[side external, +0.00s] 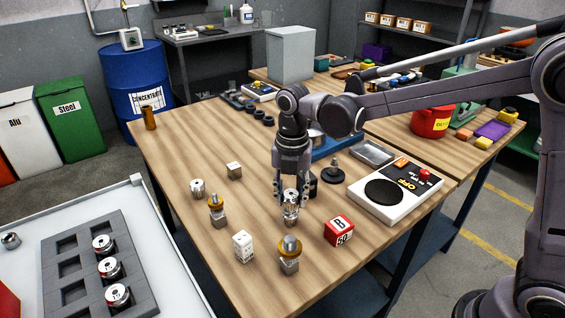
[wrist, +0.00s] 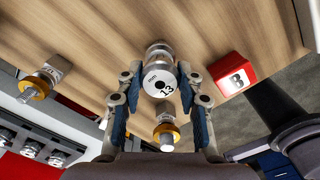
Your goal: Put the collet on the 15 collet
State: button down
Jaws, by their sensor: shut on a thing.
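My gripper (side external: 291,199) points down over the wooden table, its fingers shut on a silver collet (wrist: 158,82). In the wrist view its top face has a dark centre hole and a number that looks like 13. Another silver cylinder (wrist: 158,51) shows just beyond it in the wrist view. In the side view a silver body (side external: 291,217) is directly under the held collet, close to the table. I cannot tell whether the two touch, and no 15 marking is readable. The fingers hide part of both.
Gold-ringed parts on blocks (side external: 290,250) (side external: 217,207), a white block (side external: 243,246) and a red block (side external: 339,231) stand nearby. A silver cylinder (side external: 198,188) stands to the left. A grey rack (side external: 75,265) holds collets. A white scale-like device (side external: 397,190) is to the right.

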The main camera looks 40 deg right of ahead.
aim_at(291, 193)
jog(key=shift+f, duration=0.1)
jog(key=c, duration=0.9)
grip_release()
jog(key=shift+o, duration=0.2)
notch_tip(291, 193, up, 12)
jog(key=s+d+f+m+t, duration=0.3)
jog(key=s+d+m, duration=0.3)
jog(key=m, duration=0.7)
jog(key=s+d+f+m+t, duration=0.4)
jog(key=s+m, duration=0.4)
jog(key=m, duration=0.6)
jog(key=shift+s+d+f, duration=0.4)
jog(key=shift+d+f, duration=0.1)
jog(key=shift+d, duration=0.75)
